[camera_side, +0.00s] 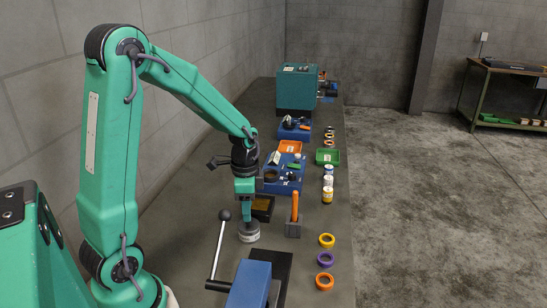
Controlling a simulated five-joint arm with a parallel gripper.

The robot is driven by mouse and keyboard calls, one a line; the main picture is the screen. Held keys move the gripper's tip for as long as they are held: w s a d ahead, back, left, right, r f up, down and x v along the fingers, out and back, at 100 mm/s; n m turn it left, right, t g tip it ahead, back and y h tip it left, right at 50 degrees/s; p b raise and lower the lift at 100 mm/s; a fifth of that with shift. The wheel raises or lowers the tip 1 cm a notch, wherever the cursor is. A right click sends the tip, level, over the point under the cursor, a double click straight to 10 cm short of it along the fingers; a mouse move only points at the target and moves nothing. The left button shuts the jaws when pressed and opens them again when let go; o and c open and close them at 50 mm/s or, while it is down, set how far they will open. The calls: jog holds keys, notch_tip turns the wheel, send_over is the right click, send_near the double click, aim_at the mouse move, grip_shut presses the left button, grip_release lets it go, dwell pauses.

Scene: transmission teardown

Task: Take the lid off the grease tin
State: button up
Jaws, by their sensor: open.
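A short round grey tin (249,234), apparently the grease tin, stands on the bench below my gripper. Its top looks lighter, and I cannot make out the seam between lid and body. My gripper (247,218) points straight down over the tin with its green fingers close to the tin's top. The jaws are open. From this angle I cannot tell whether the fingers touch the lid or straddle it.
A black tray (263,207) sits just behind the tin. An upright orange-handled tool (294,208) stands in a grey block to the right. A lever with a black knob (225,215) rises to the left. A blue block (250,285) is in front. Coloured rings (326,258) line the right edge.

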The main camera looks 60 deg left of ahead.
jog(key=shift+f, duration=1.5)
grip_shut()
